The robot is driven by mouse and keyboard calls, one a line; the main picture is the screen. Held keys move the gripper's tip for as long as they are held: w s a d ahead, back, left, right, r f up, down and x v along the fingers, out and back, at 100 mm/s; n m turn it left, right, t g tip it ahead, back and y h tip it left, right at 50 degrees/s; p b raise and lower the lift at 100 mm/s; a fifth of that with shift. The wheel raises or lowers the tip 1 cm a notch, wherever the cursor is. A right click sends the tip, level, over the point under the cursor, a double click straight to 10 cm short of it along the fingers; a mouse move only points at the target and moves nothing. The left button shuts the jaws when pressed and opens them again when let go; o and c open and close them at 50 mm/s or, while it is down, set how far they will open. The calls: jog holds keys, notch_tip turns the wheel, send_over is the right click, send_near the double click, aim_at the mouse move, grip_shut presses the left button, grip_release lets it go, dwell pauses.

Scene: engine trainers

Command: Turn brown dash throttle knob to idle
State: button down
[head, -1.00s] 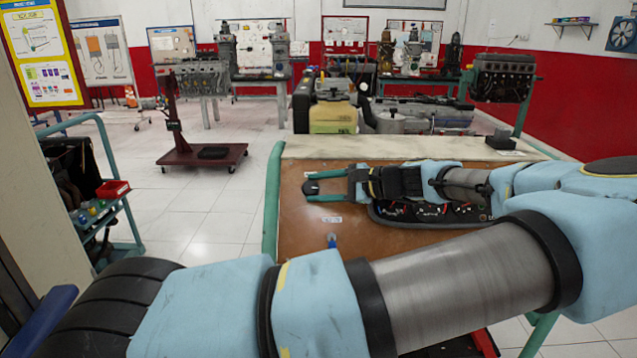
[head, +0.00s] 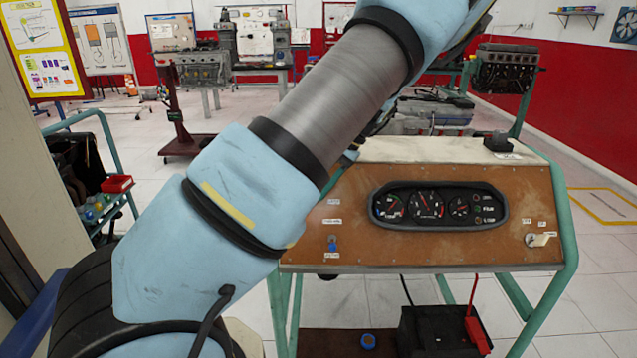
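The brown dash (head: 420,250) is a sloped panel on a green frame, with a gauge cluster in its middle. A small cream knob (head: 541,239) sits at the dash's right side, with small white labels around it too small to read. Its pointer appears to lie roughly sideways, toward the right. My arm rises across the picture from lower left to the top edge, left of the knob. My gripper is not visible, so I cannot tell its state.
The gauge cluster (head: 438,206) and a blue-tipped toggle switch (head: 332,244) are on the same dash. A black battery (head: 440,332) with a red clamp stands below. Free floor lies to the right. A tool cart (head: 95,190) stands at the left.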

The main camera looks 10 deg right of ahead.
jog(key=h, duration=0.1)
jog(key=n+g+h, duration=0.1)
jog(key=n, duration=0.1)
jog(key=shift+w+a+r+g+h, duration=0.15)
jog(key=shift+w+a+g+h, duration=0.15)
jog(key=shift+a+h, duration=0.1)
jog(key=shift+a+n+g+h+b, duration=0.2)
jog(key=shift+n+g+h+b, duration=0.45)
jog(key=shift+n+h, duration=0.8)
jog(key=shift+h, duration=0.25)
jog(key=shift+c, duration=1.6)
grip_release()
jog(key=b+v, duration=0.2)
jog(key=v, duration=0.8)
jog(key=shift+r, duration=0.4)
